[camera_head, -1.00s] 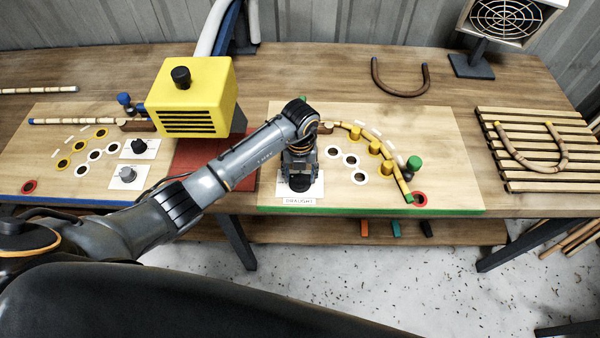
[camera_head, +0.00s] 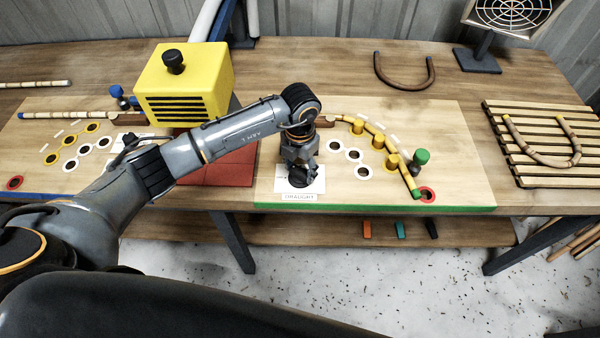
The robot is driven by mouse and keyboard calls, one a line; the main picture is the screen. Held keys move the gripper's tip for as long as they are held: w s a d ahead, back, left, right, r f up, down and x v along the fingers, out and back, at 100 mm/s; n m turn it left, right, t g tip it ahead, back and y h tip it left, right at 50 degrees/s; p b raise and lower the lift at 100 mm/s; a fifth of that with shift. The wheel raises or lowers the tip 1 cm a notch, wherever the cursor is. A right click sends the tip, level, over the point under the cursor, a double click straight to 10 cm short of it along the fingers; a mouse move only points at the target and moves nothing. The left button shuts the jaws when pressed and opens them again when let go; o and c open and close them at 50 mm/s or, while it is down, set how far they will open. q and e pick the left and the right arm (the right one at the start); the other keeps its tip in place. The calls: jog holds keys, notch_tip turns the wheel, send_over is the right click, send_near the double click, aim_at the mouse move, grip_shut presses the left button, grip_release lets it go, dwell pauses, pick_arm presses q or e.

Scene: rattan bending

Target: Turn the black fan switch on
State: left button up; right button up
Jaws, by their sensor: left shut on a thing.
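The black fan switch (camera_head: 300,182) is a dark round knob on a white plate labelled DRAUGHT, near the front edge of the right-hand board with the green edge. My left gripper (camera_head: 301,174) points straight down over it and is shut on it. The fingers and wrist hide most of the knob, so its turn position cannot be read. The fan (camera_head: 510,14) with a square frame and round grille stands at the back right, partly cut off by the top of the picture. My right gripper is not in view.
A yellow box (camera_head: 183,75) with a black knob stands left of my gripper, behind my left forearm. A curved rattan strip (camera_head: 378,134) runs along yellow pegs (camera_head: 391,160) on the right board. A slatted rack (camera_head: 503,139) holds a bent piece (camera_head: 540,160) at the right.

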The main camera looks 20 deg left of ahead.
aim_at(300, 171)
pick_arm(q)
jog(key=m+b, duration=0.8)
jog(key=b, duration=0.1)
jog(key=shift+f, duration=0.2)
jog(key=shift+r+m+b, duration=0.2)
jog(key=shift+m+b, duration=1.2)
jog(key=shift+b, duration=0.1)
jog(key=o, duration=1.2)
jog(key=shift+c, duration=0.2)
jog(key=shift+r, duration=0.1)
notch_tip(300, 171, up, 12)
